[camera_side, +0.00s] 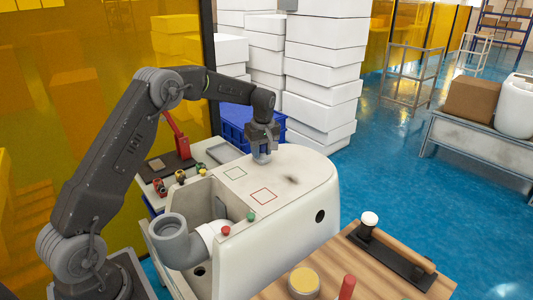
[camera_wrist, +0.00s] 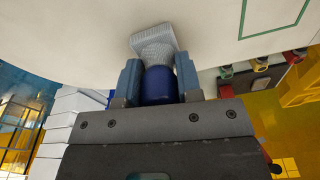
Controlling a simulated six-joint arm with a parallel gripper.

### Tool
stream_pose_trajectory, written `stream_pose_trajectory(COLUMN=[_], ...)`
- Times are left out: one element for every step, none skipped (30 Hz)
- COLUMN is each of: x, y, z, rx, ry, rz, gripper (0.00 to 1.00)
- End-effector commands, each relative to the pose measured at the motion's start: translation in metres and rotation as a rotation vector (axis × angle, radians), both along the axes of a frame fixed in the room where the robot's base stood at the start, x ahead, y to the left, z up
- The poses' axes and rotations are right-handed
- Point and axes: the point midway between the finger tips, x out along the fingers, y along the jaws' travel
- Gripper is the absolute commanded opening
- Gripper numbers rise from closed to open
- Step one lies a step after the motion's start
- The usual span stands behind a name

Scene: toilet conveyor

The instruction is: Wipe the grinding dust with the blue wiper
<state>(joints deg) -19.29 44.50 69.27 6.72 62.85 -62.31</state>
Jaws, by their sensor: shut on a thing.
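My gripper (camera_side: 262,151) is shut on the blue wiper, over the far edge of the white toilet body's (camera_side: 318,200) flat top. In the wrist view, the gripper's fingers (camera_wrist: 158,73) hold the wiper's dark blue handle (camera_wrist: 158,87) between them. Its pale grey, textured wiping end (camera_wrist: 152,42) points at the white surface; I cannot tell whether it touches. A small dark smudge of grinding dust (camera_side: 291,180) lies on the top, right of and nearer than the gripper in the side view. The wrist view does not show this smudge.
Green (camera_side: 236,174) and red (camera_side: 263,196) outlined squares mark the top. Small coloured knobs (camera_side: 226,231) stand near its front edge beside a grey pipe elbow (camera_side: 177,240). A wooden table (camera_side: 385,280) stands at front right. White boxes (camera_side: 325,60) are stacked behind.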

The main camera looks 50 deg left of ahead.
Motion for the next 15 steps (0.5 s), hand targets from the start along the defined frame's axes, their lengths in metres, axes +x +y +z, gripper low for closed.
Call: stream_pose_trajectory(x=[0.000,0.000,0.000,0.000,0.000,0.000,0.000,0.000,0.000,-0.001,0.000,0.000,0.001,0.000,0.000], y=[0.005,0.008,0.012,0.015,0.017,0.021,0.023,0.026,0.030,0.033,0.032,0.031,0.031,0.031,0.031], z=[-0.001,-0.001,-0.001,-0.001,-0.001,-0.001,-0.001,-0.001,-0.001,-0.001,0.002,0.003,0.014,0.022,0.025], rx=[-0.001,-0.001,-0.001,0.000,0.000,0.000,0.000,-0.001,-0.001,-0.001,0.000,0.000,0.002,0.002,0.001], ry=[0.002,0.002,0.002,0.003,0.003,0.003,0.003,0.002,0.002,0.002,0.001,0.001,-0.004,-0.005,-0.001], rz=[0.002,0.002,0.002,0.002,0.002,0.002,0.002,0.002,0.002,0.002,0.000,0.000,0.000,0.001,0.000], gripper=[0.11,0.11,0.11,0.11,0.11,0.11,0.11,0.11,0.11,0.11,0.11,0.11,0.11,0.11,0.11])
